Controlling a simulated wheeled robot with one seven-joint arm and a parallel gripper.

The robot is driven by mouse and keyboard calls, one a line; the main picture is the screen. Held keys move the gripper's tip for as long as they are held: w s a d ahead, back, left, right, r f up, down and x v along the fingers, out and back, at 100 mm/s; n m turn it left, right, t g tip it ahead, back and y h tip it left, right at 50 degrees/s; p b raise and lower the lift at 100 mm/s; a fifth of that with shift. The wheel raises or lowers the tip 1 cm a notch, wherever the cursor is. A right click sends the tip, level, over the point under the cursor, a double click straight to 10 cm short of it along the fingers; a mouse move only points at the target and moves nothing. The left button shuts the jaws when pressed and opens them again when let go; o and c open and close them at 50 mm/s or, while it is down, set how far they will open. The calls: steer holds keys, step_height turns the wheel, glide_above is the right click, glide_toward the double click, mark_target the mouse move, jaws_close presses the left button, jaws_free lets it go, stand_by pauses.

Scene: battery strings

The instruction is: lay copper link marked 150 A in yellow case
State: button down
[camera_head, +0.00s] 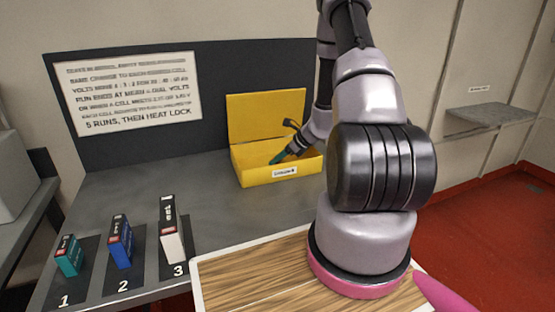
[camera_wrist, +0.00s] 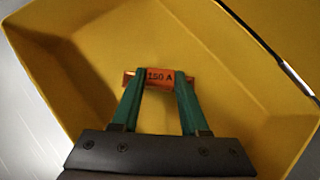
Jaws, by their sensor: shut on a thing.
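The copper link (camera_wrist: 159,79), marked 150 A, is held between the two green fingertips of my gripper (camera_wrist: 160,88) in the wrist view. Behind it is the inside of the yellow case (camera_wrist: 70,75). In the head view the yellow case (camera_head: 250,180) stands open on the bench with its lid raised at the back. My gripper (camera_head: 277,159) reaches down into the case from the right. The link is not clear in the head view, and I cannot tell whether it touches the case floor.
Three batteries stand on numbered spots at the left: a teal one (camera_head: 69,256), a blue one (camera_head: 121,242) and a black and white one (camera_head: 171,230). A wooden board (camera_head: 250,275) is in front. The grey bench (camera_head: 200,190) is clear around the case's left side.

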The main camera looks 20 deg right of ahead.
steer(key=shift+f, duration=0.1)
steer(key=shift+c, duration=2.1)
jaws_free()
